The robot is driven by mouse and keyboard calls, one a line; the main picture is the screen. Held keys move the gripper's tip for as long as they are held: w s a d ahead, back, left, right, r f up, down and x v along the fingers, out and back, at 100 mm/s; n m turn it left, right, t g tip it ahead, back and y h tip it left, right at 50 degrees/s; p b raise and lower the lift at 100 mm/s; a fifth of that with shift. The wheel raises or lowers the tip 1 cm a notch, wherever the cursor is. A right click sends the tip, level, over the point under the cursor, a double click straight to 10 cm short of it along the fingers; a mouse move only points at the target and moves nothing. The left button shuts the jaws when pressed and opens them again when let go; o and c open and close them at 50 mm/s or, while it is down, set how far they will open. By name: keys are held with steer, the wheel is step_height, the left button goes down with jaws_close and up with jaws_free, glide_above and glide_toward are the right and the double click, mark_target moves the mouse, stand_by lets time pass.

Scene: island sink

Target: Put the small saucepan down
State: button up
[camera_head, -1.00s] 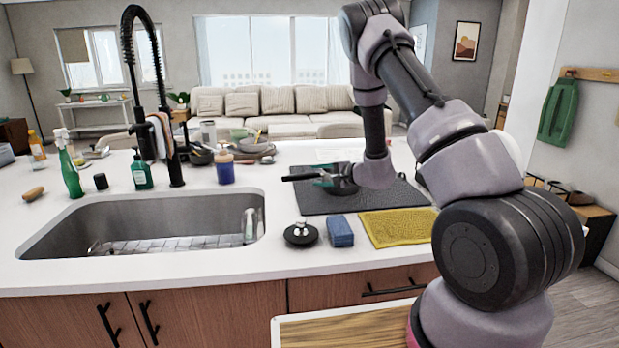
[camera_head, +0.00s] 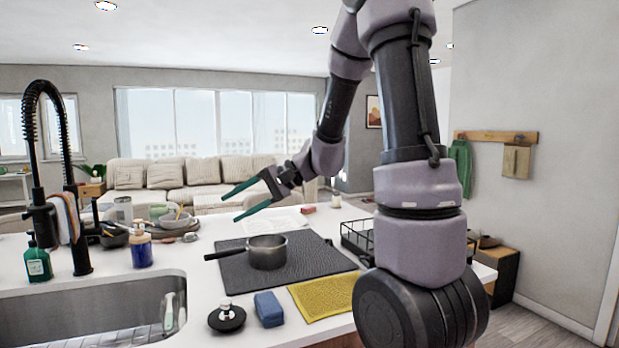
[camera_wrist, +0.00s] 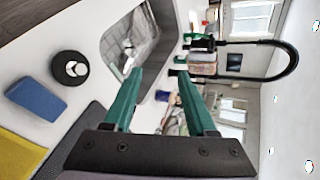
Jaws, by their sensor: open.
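The small saucepan (camera_head: 267,252) is grey with a dark handle (camera_head: 226,254) pointing left. It sits upright on the dark ribbed mat (camera_head: 320,262) on the counter, in the head view. My gripper (camera_head: 230,205), with green fingers, is open and empty. It is raised above and behind the saucepan, apart from it, with its fingers pointing left. In the wrist view my open gripper (camera_wrist: 158,75) has nothing between its fingers, and the saucepan is not in sight.
A yellow cloth (camera_head: 325,296), a blue sponge (camera_head: 269,309) and a black stopper (camera_head: 227,317) lie along the counter's front. The sink (camera_head: 95,310) and tall faucet (camera_head: 40,150) are at left. A black wire rack (camera_head: 358,238) stands right of the mat.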

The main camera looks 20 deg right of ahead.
steer(key=s+d+r+t+h, duration=0.1)
steer(key=s+d+r+h, duration=0.2)
steer(key=s, duration=0.2)
steer(key=s+d+r+n+t+h, duration=0.1)
steer(key=s+d+r+h, duration=0.1)
steer(key=s, duration=0.4)
steer(key=s+d+r+n+t+h, duration=0.1)
steer(key=s+d+r+h, duration=0.2)
steer(key=s+d+h, duration=0.1)
steer(key=shift+s+d+r+t+h, duration=0.35)
steer(key=shift+s+d, duration=0.4)
steer(key=shift+d, duration=0.35)
stand_by(1.1)
